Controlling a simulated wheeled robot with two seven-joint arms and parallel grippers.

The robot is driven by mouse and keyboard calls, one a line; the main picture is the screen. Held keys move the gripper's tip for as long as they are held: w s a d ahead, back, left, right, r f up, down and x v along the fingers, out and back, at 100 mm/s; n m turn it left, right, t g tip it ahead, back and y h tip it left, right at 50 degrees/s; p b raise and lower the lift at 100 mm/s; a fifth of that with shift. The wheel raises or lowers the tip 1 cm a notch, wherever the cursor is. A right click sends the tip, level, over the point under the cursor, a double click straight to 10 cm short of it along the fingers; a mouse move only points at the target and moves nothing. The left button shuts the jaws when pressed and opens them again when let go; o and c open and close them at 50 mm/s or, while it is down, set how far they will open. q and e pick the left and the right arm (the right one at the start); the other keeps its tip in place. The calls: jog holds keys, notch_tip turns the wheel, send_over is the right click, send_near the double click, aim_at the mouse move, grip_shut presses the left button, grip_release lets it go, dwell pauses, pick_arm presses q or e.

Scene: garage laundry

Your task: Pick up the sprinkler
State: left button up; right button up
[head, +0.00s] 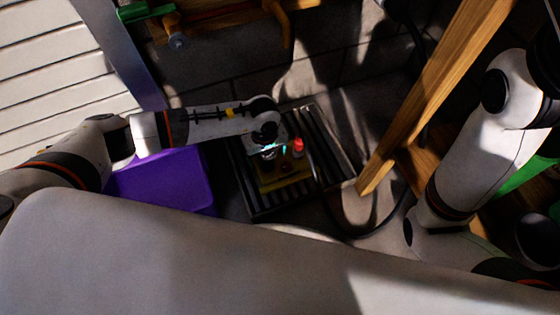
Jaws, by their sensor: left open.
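My left gripper (270,152) reaches in from the left and hangs over a dark slatted rack (335,160). Its jaws are open, with a small teal glow beside them. Right under and beside it is a small object with a yellowish base (285,180) and a red tip (298,147), which looks like the sprinkler. The gripper hides part of this object. I cannot tell whether the jaws touch it or are around it. My right arm is at the right side, and its gripper does not show.
A purple box (160,182) stands left of the rack, under my left arm. A slanted wooden post (425,95) rises right of the rack. A dark hose (385,228) curves along the floor near the post. A wooden shelf with tools (225,18) is at the top.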

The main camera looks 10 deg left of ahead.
pick_arm(q)
jog(key=c, duration=1.7)
jog(key=shift+r, duration=0.1)
